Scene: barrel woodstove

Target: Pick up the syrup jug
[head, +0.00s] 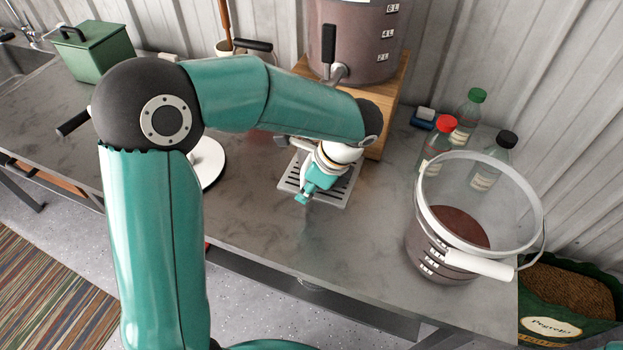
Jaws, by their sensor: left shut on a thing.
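My left gripper (306,193) reaches down from the left over the drip tray, below the spigot of the dark tank. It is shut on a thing. A pale rounded shape with a tan band (338,154) shows right beside it, partly covered by the arm; it may be the syrup jug, but I cannot make out its full form. Whether it touches the tray is hidden. My right gripper is not in view.
The dark tank (355,42) stands on a wooden block behind the drip tray (342,190). A clear bucket of brown liquid (440,245) and several capped bottles (466,115) stand on the right. A green box (95,50) is at left. The front middle counter is clear.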

